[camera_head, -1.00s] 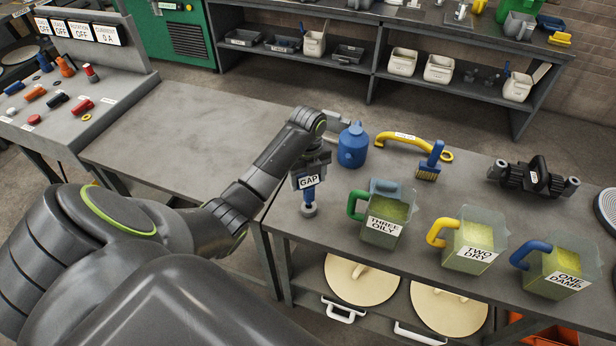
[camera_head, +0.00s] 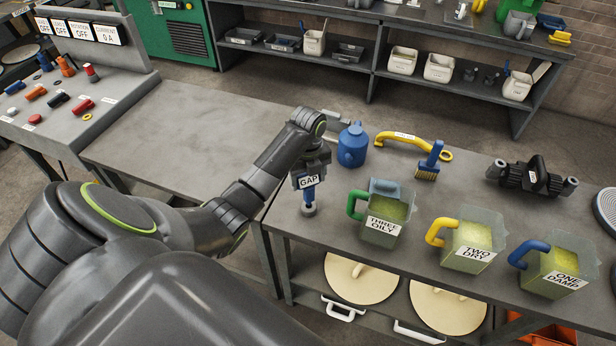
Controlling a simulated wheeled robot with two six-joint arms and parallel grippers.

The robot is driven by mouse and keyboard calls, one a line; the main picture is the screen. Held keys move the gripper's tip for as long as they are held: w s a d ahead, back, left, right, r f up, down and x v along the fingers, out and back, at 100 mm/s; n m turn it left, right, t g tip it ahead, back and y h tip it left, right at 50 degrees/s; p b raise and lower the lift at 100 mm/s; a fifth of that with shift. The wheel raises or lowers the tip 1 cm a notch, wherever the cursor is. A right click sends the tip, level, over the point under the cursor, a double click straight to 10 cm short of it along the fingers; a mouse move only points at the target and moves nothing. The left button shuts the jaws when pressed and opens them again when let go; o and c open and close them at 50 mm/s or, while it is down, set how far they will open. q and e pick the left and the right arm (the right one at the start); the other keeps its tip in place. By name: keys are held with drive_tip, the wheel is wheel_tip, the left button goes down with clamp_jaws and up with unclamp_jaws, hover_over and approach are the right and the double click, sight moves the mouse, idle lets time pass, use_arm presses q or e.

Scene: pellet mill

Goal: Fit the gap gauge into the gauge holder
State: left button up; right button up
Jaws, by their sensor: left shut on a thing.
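My left gripper (camera_head: 312,168) points down over the left end of the right-hand bench and is shut on the gap gauge (camera_head: 309,190). The gauge has a white label reading GAP, a blue shaft and a grey round piece at its lower end, close to the bench top. I cannot tell whether that round piece is the gauge's foot or the gauge holder (camera_head: 308,209) around its tip. My left wrist hides part of the gauge's top. My right gripper is not in view.
A blue oil can (camera_head: 352,146), a yellow wrench-like tool (camera_head: 410,143) and a blue brush (camera_head: 430,160) stand or lie behind. Labelled pellet jugs, THREE OILY (camera_head: 382,224), TWO DRY (camera_head: 468,252) and ONE DAMP (camera_head: 556,272), line the front edge. The left table (camera_head: 180,140) is bare.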

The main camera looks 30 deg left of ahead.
sight(308, 186)
use_arm(q)
drive_tip(key=shift+p, duration=0.3)
drive_tip(key=shift+f, duration=0.6)
idle(0.4)
drive_tip(key=shift+f, duration=0.7)
idle(1.0)
drive_tip(key=shift+f+p, duration=0.35)
idle(1.0)
idle(0.7)
drive_tip(key=o, duration=1.8)
